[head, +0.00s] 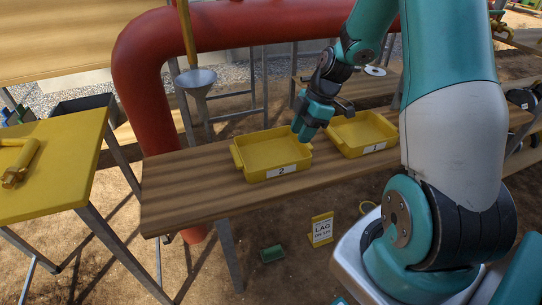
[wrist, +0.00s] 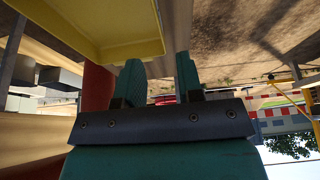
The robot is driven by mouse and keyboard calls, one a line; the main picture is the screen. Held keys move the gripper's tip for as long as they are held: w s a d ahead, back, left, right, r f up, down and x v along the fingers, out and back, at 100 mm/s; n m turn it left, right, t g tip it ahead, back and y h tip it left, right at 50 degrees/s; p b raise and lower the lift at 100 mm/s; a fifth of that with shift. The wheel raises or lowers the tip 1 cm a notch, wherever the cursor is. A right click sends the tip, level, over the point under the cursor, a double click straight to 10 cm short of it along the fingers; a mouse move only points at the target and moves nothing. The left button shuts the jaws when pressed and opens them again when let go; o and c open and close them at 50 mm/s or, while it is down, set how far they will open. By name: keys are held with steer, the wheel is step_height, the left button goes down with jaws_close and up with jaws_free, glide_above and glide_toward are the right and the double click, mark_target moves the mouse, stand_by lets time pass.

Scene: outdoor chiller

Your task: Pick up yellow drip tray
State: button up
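Two yellow trays sit side by side on a wooden bench in the head view. The left tray (head: 272,166) has a label reading 2, and the right tray (head: 362,144) has a label reading 1. My gripper (head: 303,134) points downward at the right rear corner of tray 2, on the side toward tray 1. In the wrist view my gripper (wrist: 158,65) has its two teal fingers apart with a gap between them. A yellow tray (wrist: 135,48) fills the upper left there, close to the fingertips. I cannot tell whether they touch it.
A red pipe (head: 138,85) bends down behind the bench (head: 180,200). A funnel (head: 196,78) stands behind it. A yellow table (head: 70,165) is at left. A yellow sign (head: 321,229) and a green box (head: 271,254) are on the ground. The bench's left end is clear.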

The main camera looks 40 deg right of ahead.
mark_target(281, 165)
steer(key=x, duration=0.7)
steer(key=shift+f, duration=0.1)
steer(key=shift+w+b+x, duration=0.15)
steer(key=shift+b+x, duration=0.05)
steer(key=shift+x, duration=1.15)
steer(key=shift+w+b+x, duration=0.15)
steer(key=shift+x, duration=1.2)
steer(key=shift+a, duration=0.1)
jaws_close()
